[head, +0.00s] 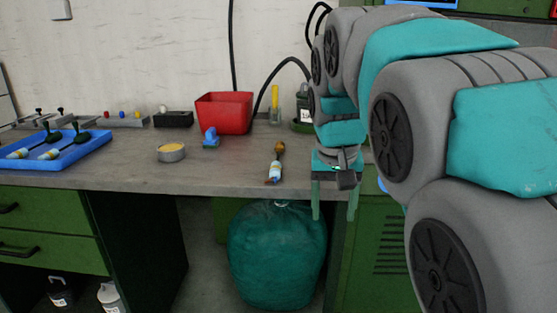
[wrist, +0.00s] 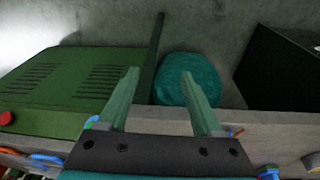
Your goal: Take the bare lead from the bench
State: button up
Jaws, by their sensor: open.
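The bare lead (head: 276,165) lies on the bench near its front edge in the head view. It has a brown, rounded upper end and a white, blue and orange lower end. In the wrist view, a small orange-brown piece that looks like part of it (wrist: 237,132) shows beside the right finger; the rest is hidden. My gripper (head: 334,202) is open and empty, pointing down to the right of the lead, in front of the bench edge. In the wrist view, its two fingers (wrist: 160,75) stand apart with only floor and a bag beyond.
The bench (head: 220,176) also holds a tin (head: 171,152), a small blue object (head: 210,138), a red bin (head: 224,113) and a blue tray (head: 62,155) with two dark-ended leads. A teal bag (head: 277,255) stands below. Bench space around the lead is clear.

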aim_at(276, 165)
jog(key=w+a+r+t, duration=0.2)
jog(key=w+a+r, duration=0.8)
jog(key=a, duration=0.1)
jog(key=shift+n+y, duration=0.3)
jog(key=shift+n, duration=0.1)
jog(key=shift+w+p+x, duration=0.2)
jog(key=shift+p+x, duration=0.15)
jog(key=shift+x, duration=1.6)
jog(key=shift+w+p+x, duration=0.2)
jog(key=shift+p+x, duration=0.15)
jog(key=shift+x, duration=1.65)
jog(key=shift+a+r+t, duration=0.15)
jog(key=shift+r+t, duration=0.05)
jog(key=shift+t, duration=0.1)
jog(key=shift+c, duration=0.4)
grip_shut()
